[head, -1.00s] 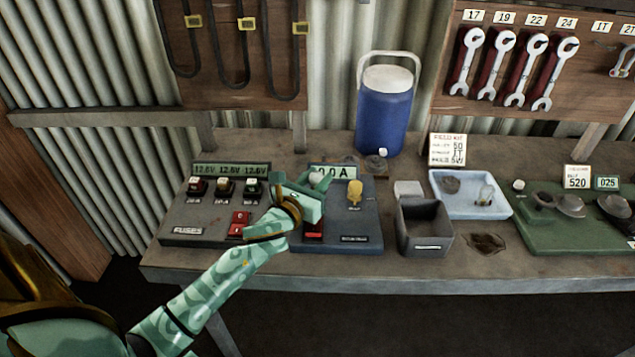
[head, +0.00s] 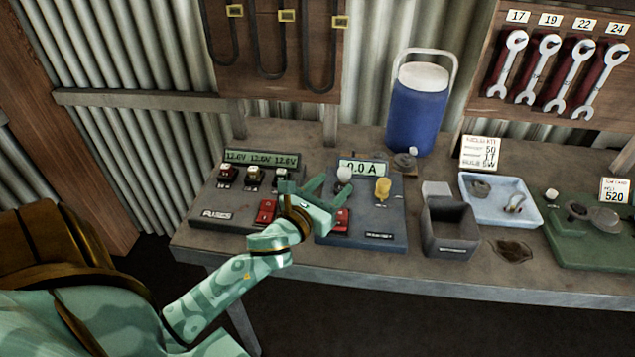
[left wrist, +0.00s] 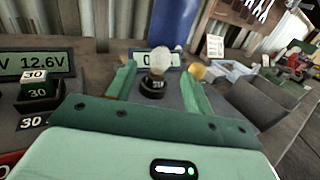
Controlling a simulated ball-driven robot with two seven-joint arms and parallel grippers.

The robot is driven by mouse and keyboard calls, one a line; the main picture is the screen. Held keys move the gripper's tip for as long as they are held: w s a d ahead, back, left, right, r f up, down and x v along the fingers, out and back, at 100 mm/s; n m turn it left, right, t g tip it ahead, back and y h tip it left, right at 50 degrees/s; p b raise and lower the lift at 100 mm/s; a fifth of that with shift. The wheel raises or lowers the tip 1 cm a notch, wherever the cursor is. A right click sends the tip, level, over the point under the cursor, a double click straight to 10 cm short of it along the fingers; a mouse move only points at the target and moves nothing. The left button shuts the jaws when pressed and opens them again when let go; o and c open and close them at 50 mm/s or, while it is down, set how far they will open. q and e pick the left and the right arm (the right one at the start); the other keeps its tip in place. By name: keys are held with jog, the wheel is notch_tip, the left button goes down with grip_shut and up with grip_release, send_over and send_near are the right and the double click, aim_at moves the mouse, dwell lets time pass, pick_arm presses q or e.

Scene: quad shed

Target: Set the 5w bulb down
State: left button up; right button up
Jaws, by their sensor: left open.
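A whitish bulb (head: 344,173) stands upright on the grey test box at the bench's middle. In the left wrist view the bulb (left wrist: 160,61) sits in a small dark round holder (left wrist: 153,88) between my fingers. No wattage is readable on it. My left gripper (head: 335,186) is open, one finger on each side of the bulb, with visible gaps in the left wrist view (left wrist: 158,74). The test box (head: 372,222) has a display (head: 362,168) reading 0.0 A, a red switch (head: 339,222) and a yellow bulb-shaped piece (head: 382,189). My right gripper is out of view.
A fuse box (head: 220,214) stands left of the test box. To the right are an open grey bin (head: 452,246), a pale blue tray (head: 490,215) holding a clear bulb (head: 515,203), and a green board (head: 580,245). A blue cooler (head: 416,115) stands behind.

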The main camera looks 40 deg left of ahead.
pick_arm(q)
jog(key=s, duration=0.6)
jog(key=shift+d, duration=0.25)
jog(key=shift+w, duration=0.1)
jog(key=shift+c, duration=0.2)
dwell(1.4)
